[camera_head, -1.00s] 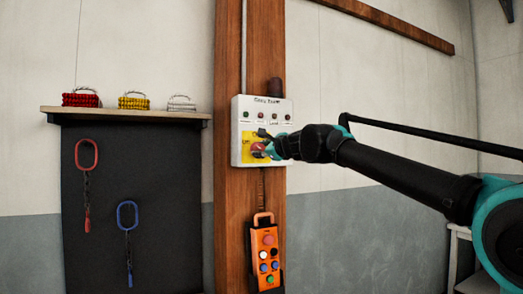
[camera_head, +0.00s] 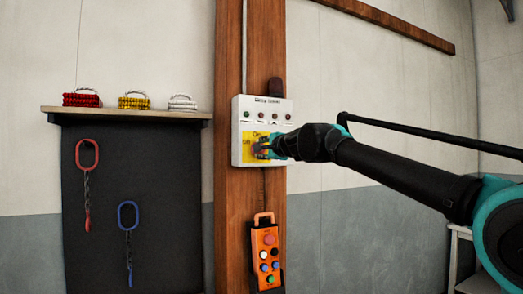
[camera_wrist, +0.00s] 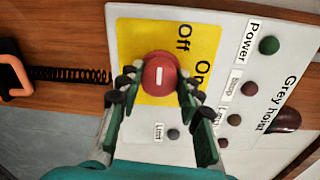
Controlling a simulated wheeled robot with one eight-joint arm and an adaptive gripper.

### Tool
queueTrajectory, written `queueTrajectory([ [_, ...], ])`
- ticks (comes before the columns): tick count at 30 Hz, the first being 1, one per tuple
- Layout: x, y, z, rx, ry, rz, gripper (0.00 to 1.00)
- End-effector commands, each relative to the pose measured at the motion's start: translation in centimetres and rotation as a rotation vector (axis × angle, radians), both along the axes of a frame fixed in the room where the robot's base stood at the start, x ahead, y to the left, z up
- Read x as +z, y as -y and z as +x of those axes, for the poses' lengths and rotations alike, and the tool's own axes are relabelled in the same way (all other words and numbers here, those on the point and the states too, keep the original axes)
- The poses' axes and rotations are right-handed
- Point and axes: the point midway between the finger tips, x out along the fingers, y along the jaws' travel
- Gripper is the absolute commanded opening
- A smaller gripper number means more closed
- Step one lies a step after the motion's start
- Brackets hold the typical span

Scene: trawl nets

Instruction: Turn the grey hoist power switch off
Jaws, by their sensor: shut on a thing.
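The grey hoist panel (camera_head: 240,103) is a white box on a wooden post, and its title "Grey hoist" is readable in the wrist view (camera_wrist: 245,150). On its yellow plate (camera_head: 248,152) is a round red switch knob (camera_wrist: 155,86) with a short white mark. "Off" and "On" are printed on the plate beside the knob. My gripper (camera_wrist: 158,78) is shut on the red knob, with one finger on each side. In the head view my gripper (camera_head: 264,149) covers most of the knob. The mark's exact direction is hard to tell.
A green lamp (camera_wrist: 269,46) labelled Power and several dark lamps sit on the panel. An orange pendant (camera_head: 265,255) hangs below. A dark board with a red sling (camera_head: 87,152) and a blue sling (camera_head: 127,214) stands left, under a shelf (camera_head: 160,114).

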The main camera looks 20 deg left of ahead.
Motion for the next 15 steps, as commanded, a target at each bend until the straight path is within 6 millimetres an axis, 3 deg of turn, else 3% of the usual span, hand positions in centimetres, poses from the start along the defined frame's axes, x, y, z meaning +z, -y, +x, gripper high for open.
queueTrajectory([
  [13,-0.05,-0.04,-0.07,0.002,0.007,-0.007,0.06],
  [14,-0.05,-0.04,-0.07,0.002,0.007,-0.007,0.39],
  [15,-0.04,-0.04,-0.07,0.002,0.007,-0.007,0.44],
])
